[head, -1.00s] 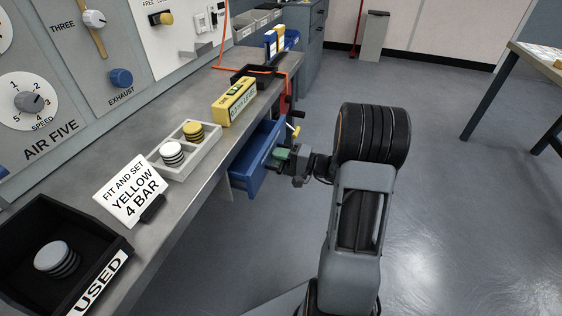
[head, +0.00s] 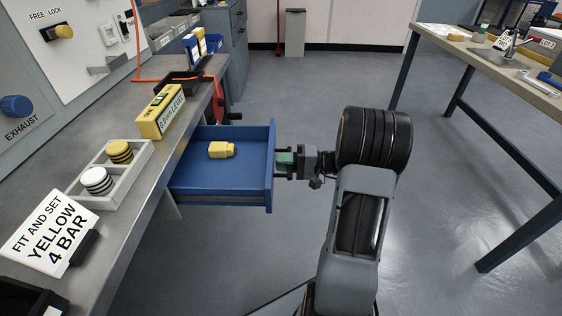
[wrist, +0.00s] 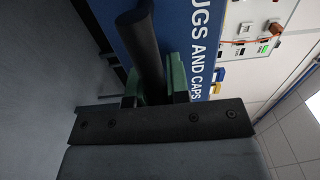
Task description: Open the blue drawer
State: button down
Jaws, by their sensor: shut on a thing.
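The blue drawer (head: 222,173) stands pulled out from under the bench in the head view, its inside open to sight. A yellow part (head: 221,150) lies on its floor. My gripper (head: 283,162) is at the outer face of the drawer front. In the wrist view the green-padded jaws (wrist: 157,82) are closed on a dark bar handle (wrist: 143,45). The blue drawer front (wrist: 172,25) with white letters reading "...UGS AND CAPS" lies just beyond. The handle is mostly hidden in the head view.
The bench (head: 128,205) to the left holds a grey tray (head: 124,180) with striped round pieces, a yellow level box (head: 161,115) and a sign (head: 49,233). Another table (head: 515,75) stands at right. The floor between is clear.

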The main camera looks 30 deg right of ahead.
dwell(0.3)
jog(key=c, duration=1.1)
grip_release()
jog(key=p+v, duration=0.2)
jog(key=v, duration=1.2)
jog(key=shift+p, duration=0.35)
jog(key=shift+a, duration=0.1)
jog(key=s+a+r+n+g+h+p, duration=0.25)
jog(key=a+r+g+h+p, duration=0.5)
jog(key=a+r+p, duration=0.85)
jog(key=s+a+r+n+t+h+p, duration=0.1)
jog(key=s+a+r+h+p, duration=0.1)
jog(key=r+p, duration=0.4)
jog(key=s+a+r+n+t+h+p, duration=0.1)
jog(key=s+a+r+n+h+p, duration=0.1)
jog(key=r+h+p, duration=0.4)
notch_tip(320, 180, up, 6)
jog(key=s+a+p, duration=0.1)
jog(key=a, duration=0.1)
jog(key=shift+s+a+f+t, duration=0.15)
jog(key=shift+s+a+t, duration=0.1)
jog(key=shift+a+t, duration=0.1)
